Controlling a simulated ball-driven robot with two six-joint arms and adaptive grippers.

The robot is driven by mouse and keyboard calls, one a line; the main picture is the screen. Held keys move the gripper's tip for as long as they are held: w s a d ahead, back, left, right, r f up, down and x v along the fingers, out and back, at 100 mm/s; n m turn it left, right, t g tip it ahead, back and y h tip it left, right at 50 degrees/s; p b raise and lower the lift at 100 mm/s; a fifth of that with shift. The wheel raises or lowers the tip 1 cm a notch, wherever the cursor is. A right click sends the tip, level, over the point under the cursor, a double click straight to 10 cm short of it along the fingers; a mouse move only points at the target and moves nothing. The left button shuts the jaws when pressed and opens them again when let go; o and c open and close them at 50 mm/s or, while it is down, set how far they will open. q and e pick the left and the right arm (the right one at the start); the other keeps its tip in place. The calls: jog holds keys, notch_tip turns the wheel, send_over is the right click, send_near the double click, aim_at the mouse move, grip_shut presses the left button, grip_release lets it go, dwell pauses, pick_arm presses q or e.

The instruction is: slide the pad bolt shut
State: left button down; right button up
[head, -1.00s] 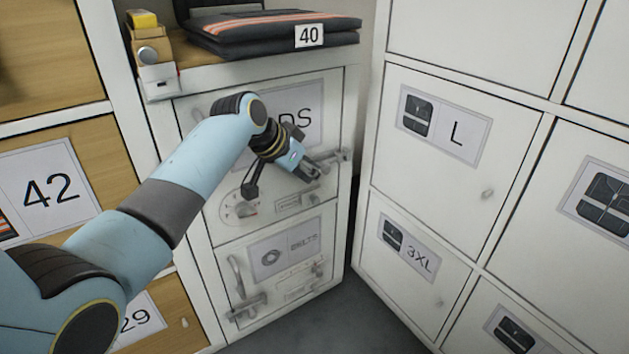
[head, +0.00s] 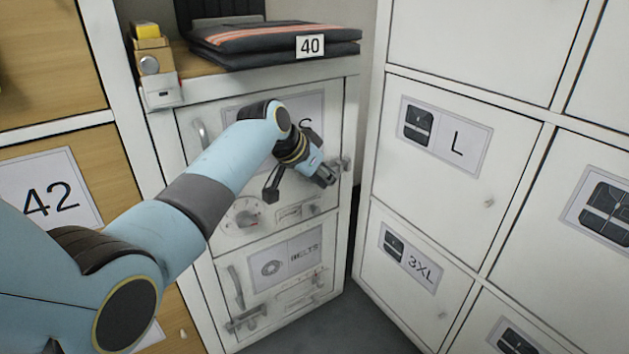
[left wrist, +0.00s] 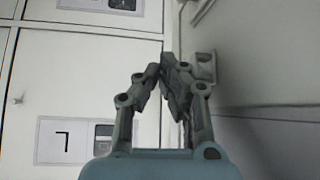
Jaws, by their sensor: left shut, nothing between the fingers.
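The pad bolt (head: 344,164) is a small grey metal fitting at the right edge of the upper cabinet door, whose label my arm partly covers. My left gripper (head: 327,177) is shut and empty just left of and slightly below the bolt's visible end. The gripper and wrist hide part of the bolt. In the left wrist view the shut fingers (left wrist: 168,62) are beside a grey metal piece (left wrist: 206,67), probably part of the bolt; I cannot tell whether they touch. My right gripper is not in view.
A dial (head: 241,217) is low on the upper door. The lower BELTS door (head: 280,262) has its own bolt (head: 247,321) at bottom left. Folded dark clothing (head: 262,42) lies on top. White lockers (head: 440,190) stand to the right across a narrow gap.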

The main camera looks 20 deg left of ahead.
pick_arm(q)
jog(key=shift+s, duration=0.1)
jog(key=s+a+r, duration=0.2)
jog(key=s+a, duration=0.1)
jog(key=s, duration=0.3)
jog(key=s+a+r, duration=0.1)
jog(key=s+a, duration=0.3)
jog(key=s, duration=0.3)
jog(key=shift+s+r, duration=0.2)
jog(key=shift+r, duration=0.2)
jog(key=shift+a, duration=0.1)
